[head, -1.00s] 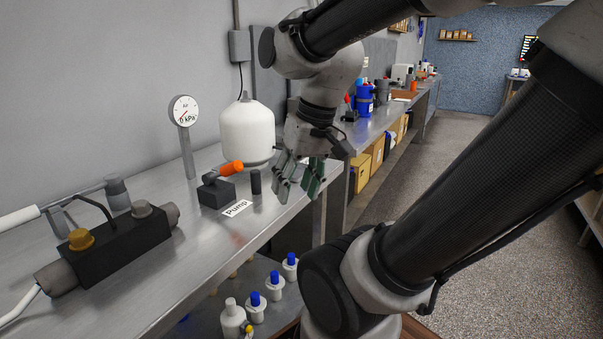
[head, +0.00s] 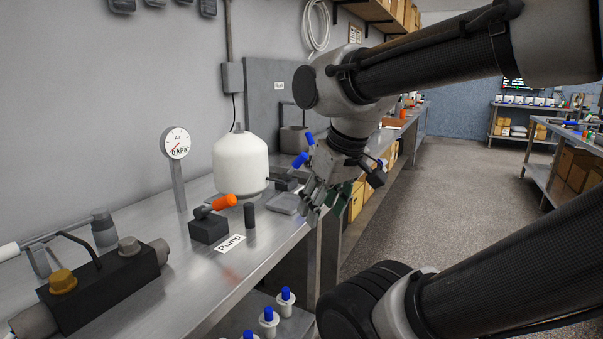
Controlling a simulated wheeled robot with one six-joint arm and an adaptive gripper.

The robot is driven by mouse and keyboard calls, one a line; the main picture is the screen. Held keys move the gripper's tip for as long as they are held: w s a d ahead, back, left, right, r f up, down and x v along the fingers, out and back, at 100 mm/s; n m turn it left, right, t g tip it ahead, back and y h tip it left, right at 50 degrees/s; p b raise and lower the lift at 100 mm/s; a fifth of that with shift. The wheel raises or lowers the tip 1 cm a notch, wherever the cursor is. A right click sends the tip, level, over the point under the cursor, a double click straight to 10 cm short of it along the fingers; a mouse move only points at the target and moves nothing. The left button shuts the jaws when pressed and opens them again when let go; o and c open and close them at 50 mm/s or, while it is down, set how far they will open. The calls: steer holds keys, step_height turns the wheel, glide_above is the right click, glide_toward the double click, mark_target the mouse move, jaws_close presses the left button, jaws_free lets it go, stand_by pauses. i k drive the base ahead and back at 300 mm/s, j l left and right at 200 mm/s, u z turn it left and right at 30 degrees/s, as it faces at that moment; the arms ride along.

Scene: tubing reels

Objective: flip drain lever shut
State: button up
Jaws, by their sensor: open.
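A lever with a blue handle (head: 301,160) shows just left of my gripper (head: 323,206) in the head view, tilted upward; no label naming it as the drain is readable. Its base is partly hidden behind my gripper and wrist. My gripper is open and empty, fingers pointing down near the bench's front edge. From this view I cannot tell whether it touches the blue handle. A second lever with an orange handle (head: 224,202) sits on a black block beside the "Pump" label (head: 230,244).
A white tank (head: 240,165) stands on the steel bench (head: 200,290), left of my gripper. A round gauge (head: 175,143) on a post reads 0 kPa. A black manifold (head: 105,285) lies front left. Blue-capped bottles (head: 269,320) stand below. The floor aisle at right is clear.

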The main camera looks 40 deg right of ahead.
mark_target(285, 176)
steer(key=z, duration=0.8)
